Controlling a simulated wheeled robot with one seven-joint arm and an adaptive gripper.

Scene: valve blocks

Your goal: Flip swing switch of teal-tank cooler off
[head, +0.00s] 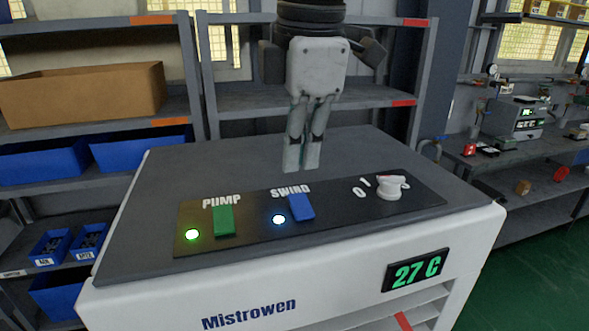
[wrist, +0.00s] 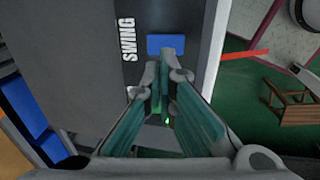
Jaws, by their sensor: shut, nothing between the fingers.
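The cooler (head: 149,310) is a white cabinet marked Mistrowen with a grey top; no teal tank shows. On its dark panel (head: 341,216) is the blue SWING switch (head: 301,207), with a lit pale-blue lamp (head: 278,219) at its left. In the wrist view the blue switch (wrist: 166,44) lies just beyond my fingertips. My gripper (head: 302,166) points down above the cooler top, behind the SWING label, shut and empty. In the wrist view the gripper (wrist: 163,82) partly covers the panel, and the swing lamp cannot be made out.
A green PUMP switch (head: 224,221) with a lit green lamp (head: 192,234) sits left of the swing switch. A white rotary knob (head: 391,187) stands at the right. Shelves (head: 95,128) stand behind; the workbench (head: 520,175) is at right.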

